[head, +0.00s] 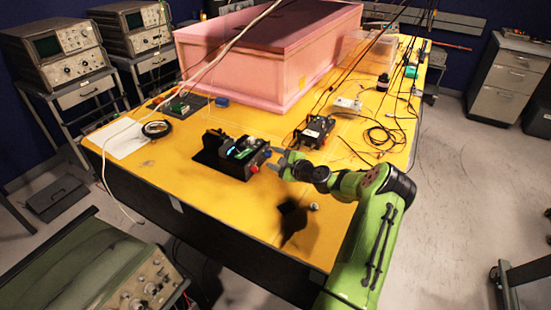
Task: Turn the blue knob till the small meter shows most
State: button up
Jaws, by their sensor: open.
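A black device (228,158) sits on the yellow tabletop, left of my arm. A round black-rimmed dial with a pale face (157,128) lies on the table to the left and may be the small meter. Its reading is too small to make out.
A large pink foam enclosure (265,60) stands behind the device. A small black box (314,131) and loose black cables (385,135) lie to the right. White paper (118,138) lies at the left. The yellow front of the table (240,210) is mostly clear.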

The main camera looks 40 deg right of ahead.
jog(key=v, duration=1.5)
jog(key=shift+s+p, duration=0.35)
jog(key=shift+s, duration=0.05)
